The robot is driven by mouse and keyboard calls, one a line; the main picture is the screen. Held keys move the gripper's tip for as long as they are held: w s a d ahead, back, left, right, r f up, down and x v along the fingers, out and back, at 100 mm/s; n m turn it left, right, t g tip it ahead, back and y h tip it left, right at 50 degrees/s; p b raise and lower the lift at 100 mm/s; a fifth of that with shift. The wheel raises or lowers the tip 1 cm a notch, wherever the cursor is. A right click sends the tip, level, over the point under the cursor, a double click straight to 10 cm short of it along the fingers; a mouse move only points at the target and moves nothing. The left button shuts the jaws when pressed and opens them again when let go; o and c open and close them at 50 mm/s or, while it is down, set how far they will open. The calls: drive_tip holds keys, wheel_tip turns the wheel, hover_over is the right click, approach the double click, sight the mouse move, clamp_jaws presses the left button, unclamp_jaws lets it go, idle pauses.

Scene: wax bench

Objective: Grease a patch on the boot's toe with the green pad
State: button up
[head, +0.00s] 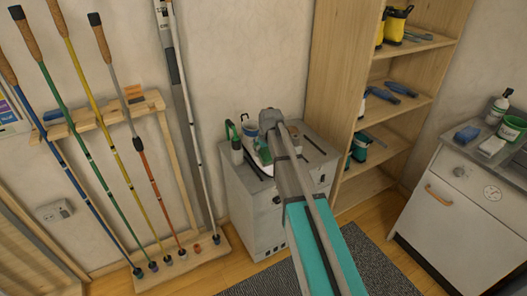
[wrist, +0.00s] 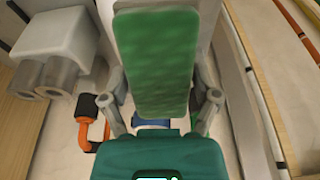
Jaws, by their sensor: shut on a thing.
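In the wrist view, my gripper (wrist: 162,97) is shut on the green pad (wrist: 155,58), a long mottled green slab with one finger on each side. The pad reaches upward in the picture, away from the teal gripper body. Its contact with anything behind cannot be told. Yellow boots (head: 397,25) stand on the top shelf and a teal boot (head: 360,148) on a lower one. I cannot tell which boot the task means.
A rack (head: 105,117) of long poles stands left. Wooden shelving (head: 345,80) is right of the cabinet; a white counter unit (head: 450,200) holds a blue sponge (head: 467,134) and bottle.

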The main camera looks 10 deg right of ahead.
sight(264, 150)
drive_tip(key=shift+r, duration=0.15)
drive_tip(key=shift+p+v, duration=1.4)
drive_tip(key=shift+p, duration=0.05)
